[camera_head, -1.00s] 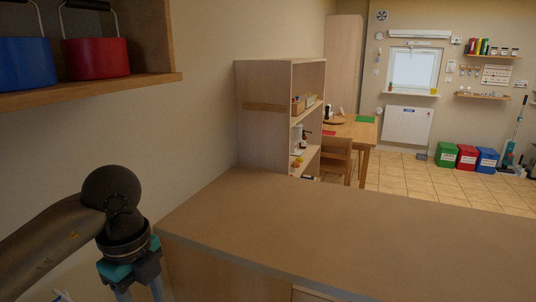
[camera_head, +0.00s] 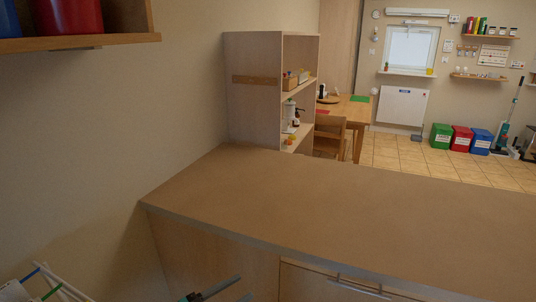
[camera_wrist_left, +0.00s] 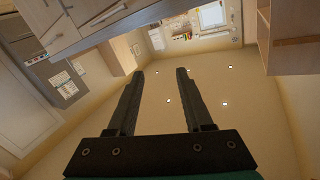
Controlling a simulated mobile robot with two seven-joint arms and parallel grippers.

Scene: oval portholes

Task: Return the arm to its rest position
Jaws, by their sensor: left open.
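My left gripper (camera_head: 238,287) shows only in part at the bottom edge of the head view, low in front of the counter's cabinet. In the left wrist view, its two dark fingers (camera_wrist_left: 160,73) are spread apart with nothing between them. Most of my left arm is out of the head view. My right gripper is in neither view.
A brown counter (camera_head: 330,215) fills the middle, its top bare. Above left hangs a shelf (camera_head: 80,42) with a red container (camera_head: 68,15). A white rack (camera_head: 48,284) stands at the lower left. A wooden shelf unit (camera_head: 253,95) stands behind the counter.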

